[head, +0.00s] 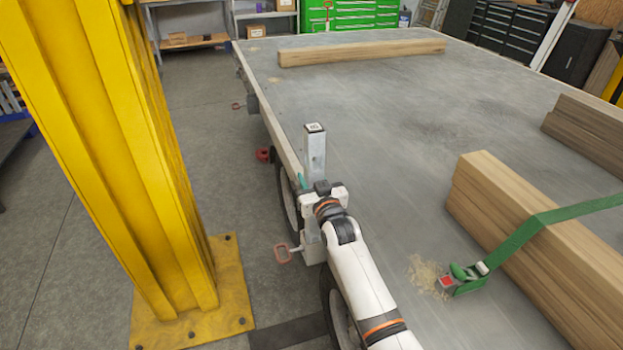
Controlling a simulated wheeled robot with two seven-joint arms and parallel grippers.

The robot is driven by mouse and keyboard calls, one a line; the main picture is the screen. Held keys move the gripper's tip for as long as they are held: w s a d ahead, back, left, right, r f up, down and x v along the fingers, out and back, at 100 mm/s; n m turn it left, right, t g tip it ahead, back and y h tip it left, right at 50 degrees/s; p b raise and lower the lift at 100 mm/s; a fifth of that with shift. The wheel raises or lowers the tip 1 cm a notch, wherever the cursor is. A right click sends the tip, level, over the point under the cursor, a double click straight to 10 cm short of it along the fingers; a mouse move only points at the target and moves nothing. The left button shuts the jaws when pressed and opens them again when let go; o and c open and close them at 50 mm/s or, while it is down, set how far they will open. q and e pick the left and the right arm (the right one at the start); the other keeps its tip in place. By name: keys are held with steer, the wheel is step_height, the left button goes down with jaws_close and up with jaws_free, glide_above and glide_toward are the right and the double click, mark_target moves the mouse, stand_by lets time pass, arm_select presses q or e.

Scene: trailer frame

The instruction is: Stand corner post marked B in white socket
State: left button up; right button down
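A grey metal corner post (316,150) stands upright at the left edge of the trailer bed. A pale socket (312,252) with a red pin handle (283,254) is on the trailer's side directly under the post. The gripper and wrist hide part of the post, and I cannot tell how deep its foot sits. My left gripper is not in view.
A yellow column (110,150) rises from the floor left of the trailer. Timber stacks (540,240) with a green strap (530,235) lie on the bed at right, and a beam (360,52) lies at the back. The bed's middle (400,130) is clear.

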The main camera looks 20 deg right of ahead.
steer(key=shift+f+b, duration=1.1)
steer(key=shift+f, duration=0.65)
